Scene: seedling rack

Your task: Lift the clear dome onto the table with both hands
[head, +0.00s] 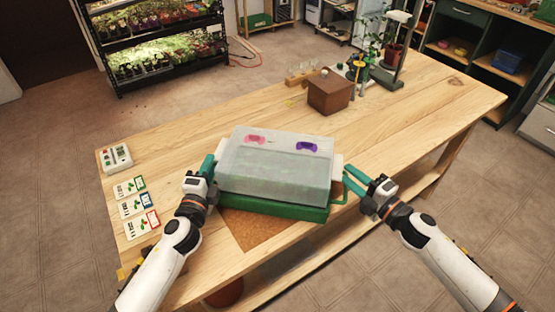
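The clear dome (275,168) is a frosted, see-through box lid with a pink mark and a purple mark on its top. It sits over a green tray (272,208) on the wooden table. Pale tabs stick out at its left and right ends. My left gripper (207,168) is at the dome's left end, its teal fingers beside the left tab; I cannot tell whether they touch it or how far they are apart. My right gripper (350,176) is at the right end, fingers spread, close to the right tab and the tray's green handle. It seems to hold nothing.
A brown mat (248,234) lies partly under the tray. Several cards (133,208) and a small white device (116,158) are on the left. A brown box (330,95) and potted plants (393,55) stand at the back. The table right of the dome (430,125) is clear.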

